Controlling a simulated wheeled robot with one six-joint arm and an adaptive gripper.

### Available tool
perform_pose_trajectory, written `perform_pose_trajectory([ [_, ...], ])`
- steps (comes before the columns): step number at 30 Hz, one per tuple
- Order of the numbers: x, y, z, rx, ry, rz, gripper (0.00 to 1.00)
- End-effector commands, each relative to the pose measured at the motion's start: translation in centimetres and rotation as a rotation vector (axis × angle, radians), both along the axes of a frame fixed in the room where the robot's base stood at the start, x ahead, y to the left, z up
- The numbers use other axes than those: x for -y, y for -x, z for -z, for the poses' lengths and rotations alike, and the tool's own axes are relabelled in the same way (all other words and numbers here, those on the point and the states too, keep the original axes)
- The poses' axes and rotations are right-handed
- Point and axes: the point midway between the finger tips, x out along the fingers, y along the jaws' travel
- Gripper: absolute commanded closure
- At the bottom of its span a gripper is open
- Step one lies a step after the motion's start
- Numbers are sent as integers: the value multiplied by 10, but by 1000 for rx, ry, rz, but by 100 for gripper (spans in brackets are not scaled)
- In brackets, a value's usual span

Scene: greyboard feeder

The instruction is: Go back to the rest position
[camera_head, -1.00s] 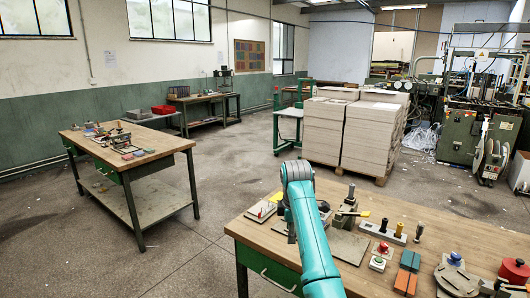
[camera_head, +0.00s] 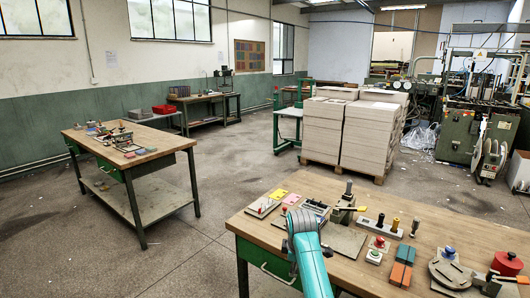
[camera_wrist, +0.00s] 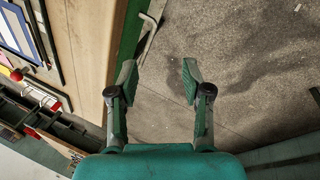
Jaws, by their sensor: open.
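My gripper (camera_wrist: 158,82) shows in the wrist view with its two fingers spread apart and nothing between them. It hangs over the concrete floor (camera_wrist: 240,50), just off the edge of the wooden workbench (camera_wrist: 92,40). In the head view my teal arm stands in front of the near workbench (camera_head: 455,225) at its left part. The gripper itself is hidden behind the arm there.
Another bench (camera_head: 165,152) stands left, with open floor between. Stacked greyboard (camera_head: 370,135) stands behind.

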Motion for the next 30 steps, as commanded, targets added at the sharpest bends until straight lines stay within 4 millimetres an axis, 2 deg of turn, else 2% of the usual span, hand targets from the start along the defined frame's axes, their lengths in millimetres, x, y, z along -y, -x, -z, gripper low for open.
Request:
perform_pose_trajectory([
  [1, 3, 8, 22, 8, -7, 20, 51],
  [6, 12, 37, 85, 74, -45, 105, 51],
  [11, 21, 71, 137, 137, -87, 185, 51],
  [15, 29, 106, 175, 193, -128, 254, 51],
  [21, 40, 163, 219, 268, -191, 350, 51],
  [30, 54, 258, 254, 379, -300, 488, 51],
])
